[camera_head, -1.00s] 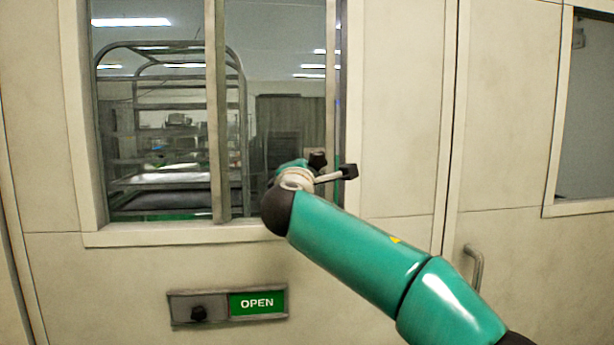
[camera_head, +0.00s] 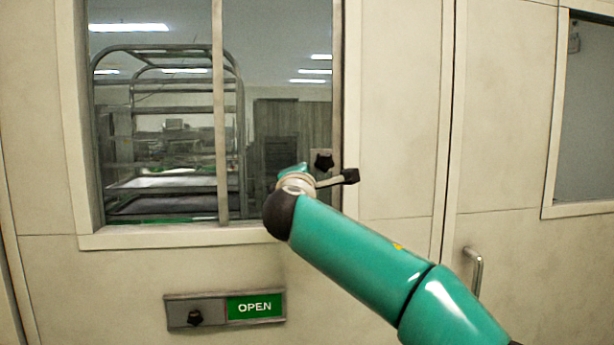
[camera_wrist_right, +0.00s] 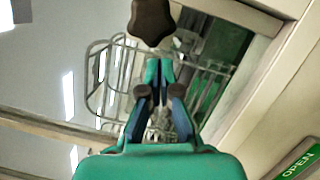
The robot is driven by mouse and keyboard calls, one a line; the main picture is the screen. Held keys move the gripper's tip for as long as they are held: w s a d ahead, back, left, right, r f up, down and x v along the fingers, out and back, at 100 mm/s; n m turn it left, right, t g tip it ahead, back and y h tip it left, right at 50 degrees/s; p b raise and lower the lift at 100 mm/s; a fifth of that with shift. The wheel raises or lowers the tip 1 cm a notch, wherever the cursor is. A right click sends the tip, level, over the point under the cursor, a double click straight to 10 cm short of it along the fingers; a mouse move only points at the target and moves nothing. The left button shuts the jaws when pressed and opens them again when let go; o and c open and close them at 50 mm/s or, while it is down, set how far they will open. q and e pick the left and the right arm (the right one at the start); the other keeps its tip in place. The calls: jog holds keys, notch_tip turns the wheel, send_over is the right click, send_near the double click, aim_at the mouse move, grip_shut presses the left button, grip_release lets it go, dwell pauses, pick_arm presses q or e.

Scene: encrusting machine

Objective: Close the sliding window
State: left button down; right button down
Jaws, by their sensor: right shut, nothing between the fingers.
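The sliding window (camera_head: 285,110) fills the opening in the cream wall. Its right edge stands against the right side of the window frame (camera_head: 348,110), with no gap that I can see. A dark star-shaped knob (camera_head: 323,161) sits on a small plate near the pane's right edge. The knob shows large at the top of the right wrist view (camera_wrist_right: 152,20). My right gripper (camera_wrist_right: 158,72) is shut and empty, its tips just below the knob in that view; I cannot tell whether they touch. In the head view my wrist mostly hides it. My left gripper is out of view.
A metal rack (camera_head: 170,130) stands behind the glass. Below the window is a green OPEN sign (camera_head: 255,307) with a small knob (camera_head: 194,318). A door handle (camera_head: 474,268) is at the right, near a second window (camera_head: 590,110).

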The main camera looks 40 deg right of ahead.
jog(key=w+a+f+b+v, duration=0.15)
jog(key=b+v, duration=0.25)
jog(key=v, duration=0.6)
jog(key=w+a+f+n+g+y, duration=0.15)
jog(key=w+a+f+y, duration=0.3)
jog(key=f, duration=0.65)
jog(key=w+a+f+n+y, duration=0.25)
jog(key=w+a+f, duration=0.25)
jog(key=f, duration=0.7)
jog(key=s+a+f+m+g+y, duration=0.1)
jog(key=a+f+g+y, duration=0.2)
jog(key=f, duration=0.9)
jog(key=s+a+f+m+g+y, duration=0.15)
jog(key=a+f, duration=0.35)
jog(key=f, duration=0.7)
jog(key=s+a+f+m+g+y, duration=0.2)
jog(key=s+a+f+m+y, duration=0.15)
jog(key=s+f, duration=0.5)
jog(key=s+a+f+m+g+y, duration=0.25)
jog(key=s+a+f, duration=0.2)
jog(key=f, duration=0.75)
jog(key=s+f+m+g, duration=0.1)
jog(key=s+f+m, duration=0.4)
jog(key=s, duration=0.3)
jog(key=s+f+m+g, duration=0.1)
jog(key=s+f+m, duration=0.3)
jog(key=s, duration=0.4)
jog(key=shift+s+d+f+m, duration=0.15)
jog(key=shift+d+f+m, duration=0.2)
jog(key=shift+d+m, duration=0.1)
